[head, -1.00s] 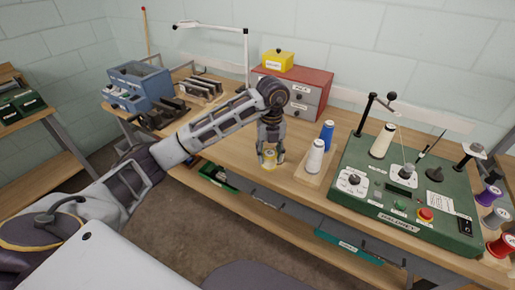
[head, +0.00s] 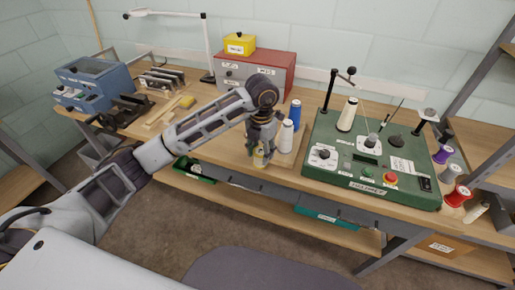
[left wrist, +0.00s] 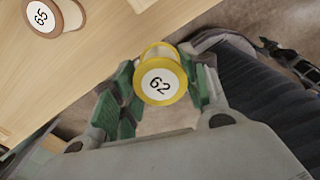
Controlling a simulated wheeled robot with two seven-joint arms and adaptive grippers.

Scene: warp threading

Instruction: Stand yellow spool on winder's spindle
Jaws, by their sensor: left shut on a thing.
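My left gripper (head: 258,146) points down near the table's front edge, shut on the yellow spool (head: 259,157). In the left wrist view the spool (left wrist: 160,80) has yellow rims and a white end label reading 62, and sits between the green finger pads (left wrist: 160,92). Its height above the table is hard to tell. The green winder (head: 365,165) stands to the right, apart from the gripper. A dark disc with a short upright (head: 395,141) on its top may be the spindle; I cannot tell for sure. My right gripper is not in view.
A white spool (head: 286,138) and a blue spool (head: 295,114) stand just right of the gripper, before the winder. A cream cone (head: 347,114) and tall post (head: 329,90) rise at the winder's back. Several thread spools stand at its right. A red drawer box (head: 255,75) stands behind.

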